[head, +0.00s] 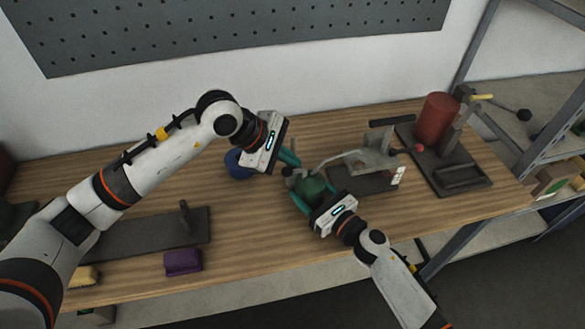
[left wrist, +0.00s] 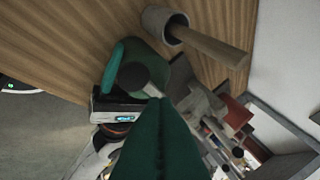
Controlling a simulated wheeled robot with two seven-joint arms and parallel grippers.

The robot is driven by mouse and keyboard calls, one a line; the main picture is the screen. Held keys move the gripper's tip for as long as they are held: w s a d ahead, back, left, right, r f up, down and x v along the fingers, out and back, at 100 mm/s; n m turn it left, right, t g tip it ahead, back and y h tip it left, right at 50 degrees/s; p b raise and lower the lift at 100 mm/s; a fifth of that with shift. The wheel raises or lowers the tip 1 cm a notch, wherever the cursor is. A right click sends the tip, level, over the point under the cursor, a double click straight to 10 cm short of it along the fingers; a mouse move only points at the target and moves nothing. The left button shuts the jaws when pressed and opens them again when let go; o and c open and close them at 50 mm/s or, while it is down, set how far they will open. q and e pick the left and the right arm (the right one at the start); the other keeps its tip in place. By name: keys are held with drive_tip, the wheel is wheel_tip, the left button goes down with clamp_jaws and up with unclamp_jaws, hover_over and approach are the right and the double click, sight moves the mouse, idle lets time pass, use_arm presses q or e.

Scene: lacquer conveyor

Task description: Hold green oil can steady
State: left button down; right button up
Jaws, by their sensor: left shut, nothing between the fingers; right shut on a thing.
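The green oil can (head: 312,187) stands on the wooden bench in the head view, its thin spout reaching up to the right. My right gripper (head: 308,195) is shut on the can from the front, with teal fingers at its sides. My left gripper (head: 290,158) is shut and empty, just above and behind the can. In the left wrist view its closed green fingers (left wrist: 162,118) fill the lower middle. The oil can (left wrist: 122,62) shows beyond them with its dark round cap. I cannot tell whether the left fingertips touch the can.
A grey clamp-like device (head: 372,160) stands right of the can, and a red cylinder (head: 437,118) on a dark base stands further right. A blue round object (head: 238,163) is behind my left gripper. A purple block (head: 183,262) lies front left. A grey cup with a wooden handle (left wrist: 165,24) is near the can.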

sight(292, 171)
use_arm(q)
drive_tip(key=shift+f, duration=0.1)
drive_tip(key=shift+a+f, duration=0.1)
drive_tip(key=shift+f, duration=0.2)
drive_tip(key=shift+a+f, duration=0.1)
drive_tip(key=shift+f, duration=0.6)
idle(0.7)
idle(0.4)
drive_tip(key=shift+d+r, duration=0.2)
drive_tip(key=shift+r, duration=0.9)
drive_tip(key=shift+w+d+r, duration=0.1)
drive_tip(key=shift+d+r, duration=0.05)
drive_tip(key=shift+r, duration=1.1)
drive_tip(key=shift+d+r, duration=0.15)
drive_tip(key=shift+r, duration=1.1)
use_arm(e)
drive_tip(key=o, duration=1.2)
